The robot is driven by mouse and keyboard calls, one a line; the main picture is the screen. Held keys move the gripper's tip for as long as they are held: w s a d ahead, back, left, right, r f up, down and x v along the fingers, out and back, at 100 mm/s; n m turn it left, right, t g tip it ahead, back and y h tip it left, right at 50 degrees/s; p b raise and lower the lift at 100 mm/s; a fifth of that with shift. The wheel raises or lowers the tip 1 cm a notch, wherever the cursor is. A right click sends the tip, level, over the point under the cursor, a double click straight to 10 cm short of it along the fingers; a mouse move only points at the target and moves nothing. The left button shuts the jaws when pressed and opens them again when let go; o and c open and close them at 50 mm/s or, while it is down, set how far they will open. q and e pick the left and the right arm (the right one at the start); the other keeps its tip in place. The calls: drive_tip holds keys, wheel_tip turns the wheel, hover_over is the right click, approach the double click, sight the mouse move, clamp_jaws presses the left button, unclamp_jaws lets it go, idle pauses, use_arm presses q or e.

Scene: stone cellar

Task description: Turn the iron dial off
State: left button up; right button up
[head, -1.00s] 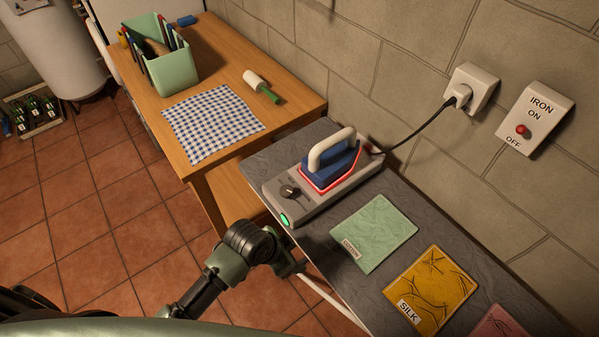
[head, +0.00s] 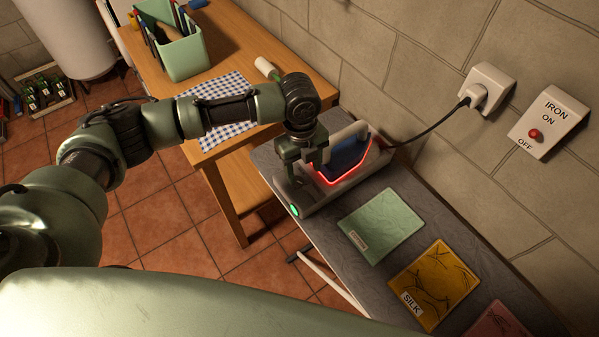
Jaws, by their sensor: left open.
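The iron (head: 349,152), blue with a white handle, sits on a grey base (head: 338,192) on the ironing board (head: 385,180). A red glow rings the iron's edge. A green light (head: 295,210) shines on the base's front end. The dial on the base is hidden behind my left gripper (head: 303,170). This gripper is open and points down over the dial's spot, in front of the iron. I cannot tell whether its fingers touch the dial. My right gripper is not in view.
A wall switch (head: 548,122) marked IRON ON/OFF has a red knob. A cord runs from the iron to the socket (head: 487,88). Green (head: 380,225), yellow (head: 434,285) and pink (head: 497,322) cloths lie on the board. A wooden table (head: 235,190) holds a green caddy (head: 172,45) and checked cloth (head: 225,108).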

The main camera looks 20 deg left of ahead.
sight(297, 181)
use_arm(q)
drive_tip(key=shift+w+a+r+m+y, duration=0.15)
drive_tip(key=shift+w+a+r+m, duration=0.1)
drive_tip(key=shift+a+r, duration=0.25)
drive_tip(key=shift+w+a+r+m+y, duration=0.15)
drive_tip(key=shift+w+a+r, duration=0.1)
drive_tip(key=shift+a, duration=0.3)
drive_tip(key=shift+s+f, duration=0.1)
drive_tip(key=shift+f, duration=0.15)
wheel_tip(297, 181, down, 6)
drive_tip(key=shift+p, duration=1.25)
drive_tip(key=shift+f, duration=0.6)
clamp_jaws()
